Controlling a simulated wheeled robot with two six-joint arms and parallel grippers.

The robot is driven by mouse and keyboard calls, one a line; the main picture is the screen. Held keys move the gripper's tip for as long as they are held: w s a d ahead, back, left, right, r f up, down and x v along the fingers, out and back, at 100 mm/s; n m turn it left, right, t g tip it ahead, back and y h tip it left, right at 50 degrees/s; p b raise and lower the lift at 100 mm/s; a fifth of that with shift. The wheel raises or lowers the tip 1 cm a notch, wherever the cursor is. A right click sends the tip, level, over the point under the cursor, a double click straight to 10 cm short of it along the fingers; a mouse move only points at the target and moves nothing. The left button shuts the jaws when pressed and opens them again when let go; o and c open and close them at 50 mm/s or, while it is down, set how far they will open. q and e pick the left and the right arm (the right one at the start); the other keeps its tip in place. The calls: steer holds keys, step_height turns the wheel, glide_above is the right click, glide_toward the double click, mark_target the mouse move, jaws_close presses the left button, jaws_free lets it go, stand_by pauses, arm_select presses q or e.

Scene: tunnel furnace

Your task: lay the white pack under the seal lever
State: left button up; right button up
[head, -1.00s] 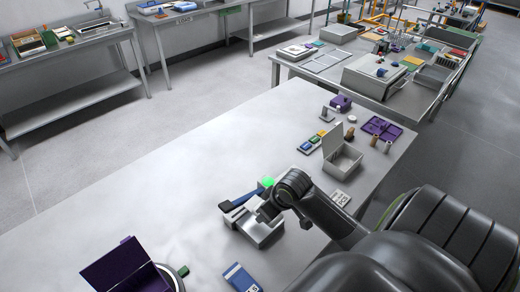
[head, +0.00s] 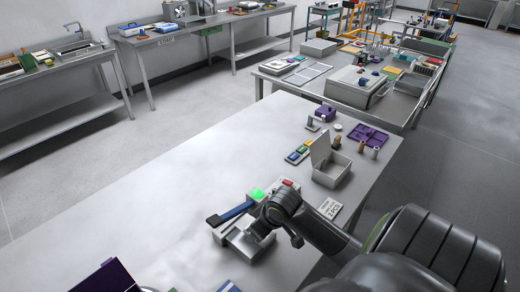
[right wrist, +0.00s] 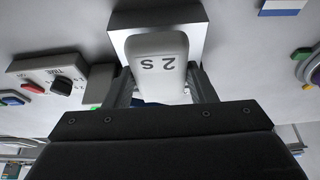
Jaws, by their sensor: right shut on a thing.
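The white pack (right wrist: 157,65), marked "2 S" and seen upside down, lies between the fingers of my right gripper (right wrist: 160,88) in the right wrist view. The gripper is shut on it. The pack is over a grey metal plate (right wrist: 198,42); I cannot tell whether it touches. In the head view my right gripper (head: 262,229) is at the sealer (head: 243,243), and the pack is mostly hidden by the arm. The blue seal lever (head: 232,212) with a black end slants beside the gripper on its left. My left gripper is not in view.
A green light (head: 258,193) glows behind the lever, and a red button (head: 288,183) is beside it. A white card (head: 329,208) and an open grey box (head: 333,170) are to the right. A purple box (head: 105,277) is at bottom left.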

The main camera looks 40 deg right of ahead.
steer(key=shift+f+b, duration=1.5)
steer(key=shift+b, duration=0.25)
steer(key=shift+w+r, duration=0.1)
steer(key=shift+w, duration=0.3)
steer(key=shift+w+a+p, duration=0.2)
steer(key=shift+w+p, duration=0.2)
steer(key=shift+w, duration=1.4)
steer(key=shift+f+p, duration=0.25)
steer(key=shift+p, duration=0.1)
steer(key=o, duration=1.1)
steer(key=shift+o, duration=0.3)
steer(key=shift+o, duration=1.1)
